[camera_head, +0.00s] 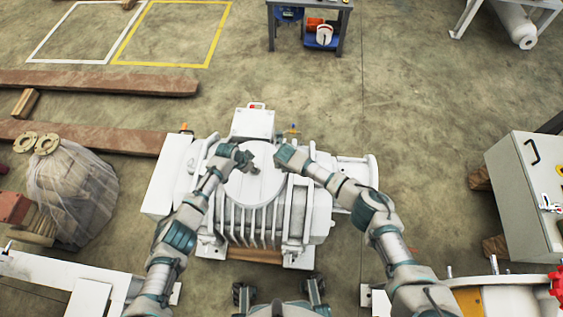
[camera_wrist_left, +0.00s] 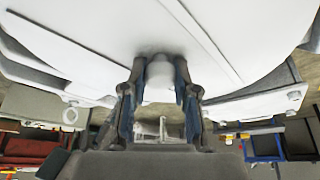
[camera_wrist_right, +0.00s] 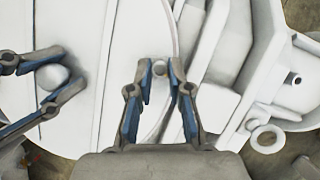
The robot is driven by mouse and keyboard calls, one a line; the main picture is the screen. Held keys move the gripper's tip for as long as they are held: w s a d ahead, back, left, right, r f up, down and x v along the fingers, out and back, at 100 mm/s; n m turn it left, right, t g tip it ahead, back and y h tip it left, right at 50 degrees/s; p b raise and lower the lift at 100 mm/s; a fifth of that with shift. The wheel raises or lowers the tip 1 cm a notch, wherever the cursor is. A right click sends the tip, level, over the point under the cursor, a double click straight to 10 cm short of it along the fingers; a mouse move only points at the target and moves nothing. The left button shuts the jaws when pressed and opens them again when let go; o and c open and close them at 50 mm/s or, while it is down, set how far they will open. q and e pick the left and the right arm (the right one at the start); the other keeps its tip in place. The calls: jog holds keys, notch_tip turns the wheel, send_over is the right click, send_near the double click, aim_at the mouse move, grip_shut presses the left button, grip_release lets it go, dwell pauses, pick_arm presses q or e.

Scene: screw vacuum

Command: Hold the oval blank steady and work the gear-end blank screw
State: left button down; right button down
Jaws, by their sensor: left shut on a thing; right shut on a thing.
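The white oval blank (camera_head: 258,186) lies on top of the white vacuum pump (camera_head: 316,219). My left gripper (camera_head: 252,166) is shut on a rounded white knob standing on the blank; this knob (camera_wrist_left: 160,76) shows between the fingers in the left wrist view and again in the right wrist view (camera_wrist_right: 52,77). My right gripper (camera_head: 281,160) is at the blank's right edge. The screw is hidden in the head view.
A grey-white cabinet (camera_head: 535,195) stands at the right. A wrapped bundle (camera_head: 75,190) and rusty beams (camera_head: 100,82) lie at the left. A workbench (camera_head: 308,5) stands at the back. The floor behind the pump is mostly free.

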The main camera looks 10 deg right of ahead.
jog(key=m+h, duration=0.1)
jog(key=m, duration=0.1)
jog(key=a+m+h, duration=0.1)
jog(key=m, duration=0.2)
jog(key=shift+m, duration=0.3)
jog(key=shift+w+a+m+g+h, duration=0.15)
jog(key=shift+m+g+h, duration=0.35)
jog(key=shift+m, duration=1.2)
jog(key=c, duration=1.1)
grip_release()
jog(key=v, duration=1.2)
jog(key=shift+a+f, duration=0.1)
jog(key=shift+a, duration=0.1)
